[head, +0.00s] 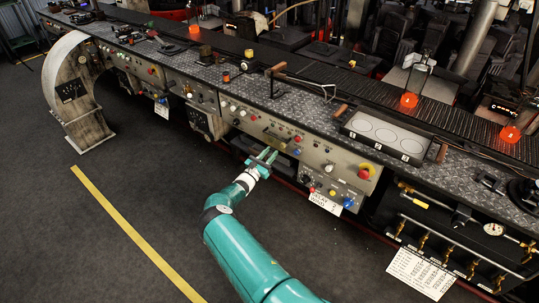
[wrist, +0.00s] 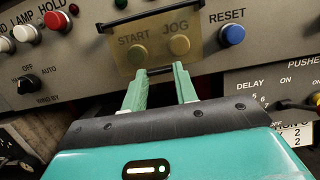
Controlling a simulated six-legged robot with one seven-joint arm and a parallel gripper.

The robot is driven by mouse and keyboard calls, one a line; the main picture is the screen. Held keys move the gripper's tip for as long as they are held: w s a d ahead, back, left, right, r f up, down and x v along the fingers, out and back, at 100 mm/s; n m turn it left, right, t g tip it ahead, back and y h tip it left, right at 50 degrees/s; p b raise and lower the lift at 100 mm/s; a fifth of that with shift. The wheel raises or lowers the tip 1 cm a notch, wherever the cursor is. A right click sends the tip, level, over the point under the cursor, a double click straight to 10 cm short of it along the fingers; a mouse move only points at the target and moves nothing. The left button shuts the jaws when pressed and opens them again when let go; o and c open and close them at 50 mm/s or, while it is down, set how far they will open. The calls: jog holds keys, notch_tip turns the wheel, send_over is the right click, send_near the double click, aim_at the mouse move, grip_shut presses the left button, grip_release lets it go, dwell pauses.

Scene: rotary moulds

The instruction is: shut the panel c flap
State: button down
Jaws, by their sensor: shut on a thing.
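The panel c flap (wrist: 155,40) is a see-through amber cover on the grey control panel (wrist: 85,60) in the wrist view. It lies over the START and JOG buttons, which show through it; whether it is flush with the panel is hard to tell. My gripper (wrist: 160,72) reaches up to the flap's lower edge. Its two green fingers are a little apart, shut on a thin dark bar at that edge, apparently the flap's grip. In the head view my gripper (head: 268,155) is at the front of the panel, where the flap is too small to make out clearly.
A dark bar handle (wrist: 150,14) crosses just above the flap. A blue RESET button (wrist: 232,35) is on its right, and a red HOLD button (wrist: 56,20) on its left. The floor in front is clear.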

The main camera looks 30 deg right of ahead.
jog(key=c, duration=1.1)
grip_release()
jog(key=v, duration=1.3)
jog(key=shift+s+a+f, duration=0.1)
jog(key=shift+a, duration=0.25)
